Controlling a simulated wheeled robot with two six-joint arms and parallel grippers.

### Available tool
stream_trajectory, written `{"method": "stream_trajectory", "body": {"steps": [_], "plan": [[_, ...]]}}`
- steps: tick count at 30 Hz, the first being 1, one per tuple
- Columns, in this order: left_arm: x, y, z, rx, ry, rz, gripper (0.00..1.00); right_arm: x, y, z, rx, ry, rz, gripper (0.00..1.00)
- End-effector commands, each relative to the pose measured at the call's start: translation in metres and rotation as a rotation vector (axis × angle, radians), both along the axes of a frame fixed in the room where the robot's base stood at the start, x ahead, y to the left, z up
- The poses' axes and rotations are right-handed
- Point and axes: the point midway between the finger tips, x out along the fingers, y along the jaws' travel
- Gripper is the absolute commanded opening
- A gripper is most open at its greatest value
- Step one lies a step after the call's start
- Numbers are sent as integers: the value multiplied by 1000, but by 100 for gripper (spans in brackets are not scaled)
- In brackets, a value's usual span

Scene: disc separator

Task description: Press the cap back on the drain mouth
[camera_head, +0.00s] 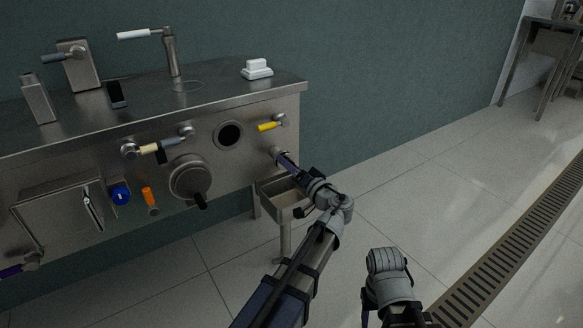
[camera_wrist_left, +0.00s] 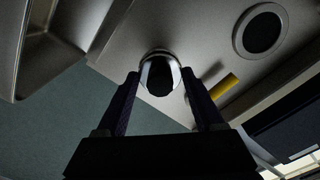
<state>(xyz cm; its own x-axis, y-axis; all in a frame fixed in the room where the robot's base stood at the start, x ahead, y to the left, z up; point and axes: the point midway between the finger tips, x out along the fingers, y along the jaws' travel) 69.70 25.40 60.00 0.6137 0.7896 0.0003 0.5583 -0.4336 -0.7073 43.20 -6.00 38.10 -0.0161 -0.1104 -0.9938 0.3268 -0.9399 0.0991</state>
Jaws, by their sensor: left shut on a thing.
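My left gripper (camera_head: 282,156) is at the right end of the steel front panel, at the drain mouth (camera_head: 275,153), a short metal stub. The gripper hides most of the stub in the head view. In the left wrist view the two dark fingers (camera_wrist_left: 160,76) are on either side of a dark round cap (camera_wrist_left: 160,80), shut on it. A bright metal ring shows around the dark face. I cannot tell whether the cap is seated on the mouth or just in front of it.
A steel catch basin (camera_head: 284,197) stands just below the gripper. A yellow-handled valve (camera_head: 269,126) and a round dark port (camera_head: 229,135) are above and left. A round cover with a dark handle (camera_head: 190,178) is farther left.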

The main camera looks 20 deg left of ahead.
Motion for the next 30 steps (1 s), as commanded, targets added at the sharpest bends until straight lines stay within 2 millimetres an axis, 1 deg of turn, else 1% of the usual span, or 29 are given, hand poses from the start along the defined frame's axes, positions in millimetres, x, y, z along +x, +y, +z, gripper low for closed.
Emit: {"method": "stream_trajectory", "body": {"steps": [6, 30], "plan": [[3, 4, 0, -1, 0, 1, 0, 0, 0, 0, 0, 0, 0, 56], [6, 8, 0, 0, 0, 1, 0, 0, 0, 0, 0, 0, 0, 56]]}}
